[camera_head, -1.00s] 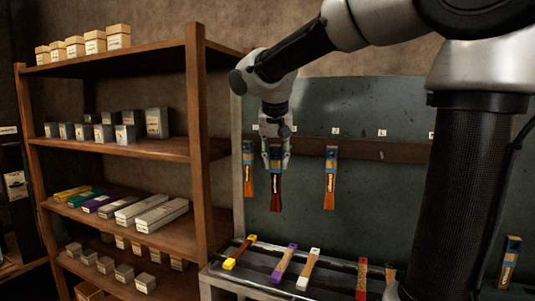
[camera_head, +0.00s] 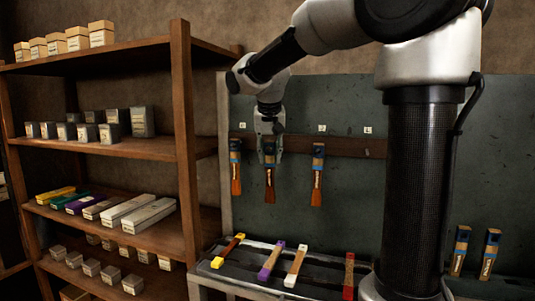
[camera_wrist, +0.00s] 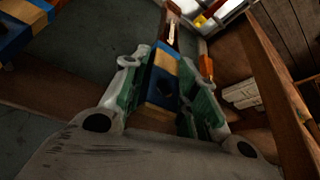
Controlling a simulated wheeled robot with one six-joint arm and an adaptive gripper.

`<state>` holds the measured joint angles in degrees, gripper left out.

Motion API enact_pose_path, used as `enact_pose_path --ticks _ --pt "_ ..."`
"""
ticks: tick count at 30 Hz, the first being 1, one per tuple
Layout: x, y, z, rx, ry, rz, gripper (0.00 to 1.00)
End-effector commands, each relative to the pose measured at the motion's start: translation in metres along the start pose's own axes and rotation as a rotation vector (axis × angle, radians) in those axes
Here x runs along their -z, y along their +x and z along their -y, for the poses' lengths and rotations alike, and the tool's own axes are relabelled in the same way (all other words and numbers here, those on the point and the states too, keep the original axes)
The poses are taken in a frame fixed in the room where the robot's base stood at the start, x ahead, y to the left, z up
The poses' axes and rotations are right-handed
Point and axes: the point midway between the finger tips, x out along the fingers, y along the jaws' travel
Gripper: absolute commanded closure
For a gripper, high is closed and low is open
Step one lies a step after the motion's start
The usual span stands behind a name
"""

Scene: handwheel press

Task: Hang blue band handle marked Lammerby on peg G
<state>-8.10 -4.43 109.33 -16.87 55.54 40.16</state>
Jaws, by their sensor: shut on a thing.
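My gripper (camera_head: 269,150) is shut on a handle (camera_head: 270,186) with a blue and tan band at its top and a reddish-brown lower part. The handle hangs tip down in front of the pegboard rail, and I cannot tell whether it is on a peg. In the wrist view, the fingers (camera_wrist: 160,95) hold its blue and tan end (camera_wrist: 163,82). Similar blue-banded handles hang to its left (camera_head: 235,168) and right (camera_head: 317,176). The name on the held handle is too small to read. The gripper hides the peg behind it.
The dark rail (camera_head: 345,146) carries small letter labels, too small to read surely. A bench tray (camera_head: 262,278) below holds yellow-, purple-, white- and red-marked handles. Two blue-banded handles (camera_head: 460,250) (camera_head: 489,254) stand at lower right. A wooden shelf (camera_head: 183,120) with boxes stands at left.

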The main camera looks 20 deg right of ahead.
Motion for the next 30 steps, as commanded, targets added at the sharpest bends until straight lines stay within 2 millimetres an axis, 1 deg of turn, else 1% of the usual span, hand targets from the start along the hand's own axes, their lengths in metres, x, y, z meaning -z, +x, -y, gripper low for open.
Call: enact_pose_path --ticks 12,18,21,30 --pt "0.023 0.013 -0.01 -0.001 0.001 0.001 1.0" --pt "0.031 0.017 -0.013 -0.001 0.0 0.001 1.0" --pt "0.034 0.019 -0.015 -0.001 0.0 0.0 1.0" --pt "0.033 0.021 -0.014 0.0 -0.001 0.0 1.0"
